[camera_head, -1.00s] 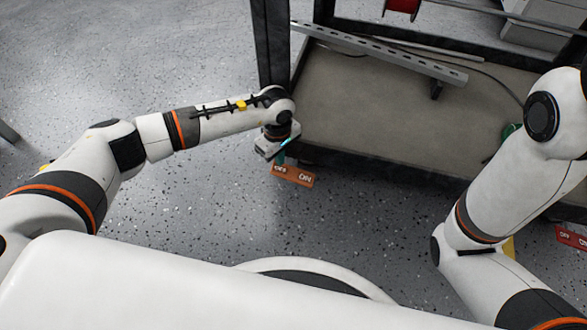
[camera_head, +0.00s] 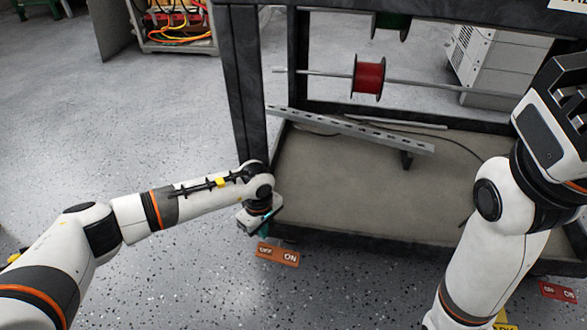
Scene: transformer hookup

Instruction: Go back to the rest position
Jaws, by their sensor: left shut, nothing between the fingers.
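My left gripper (camera_head: 258,224) points down at the front left corner of the dark metal cart (camera_head: 240,110). It is small and seen partly edge-on; its fingers look shut and I see nothing held in them. An orange OFF/ON tag (camera_head: 277,255) shows just below and right of it; I cannot tell whether they touch. My right arm (camera_head: 500,235) rises along the right side to the picture's edge.
The cart's lower shelf (camera_head: 350,195) holds a slotted metal rail (camera_head: 350,130). A red spool (camera_head: 368,77) sits on a rod above. A red tag (camera_head: 557,291) is at lower right. An open cabinet with cables (camera_head: 175,30) stands behind.

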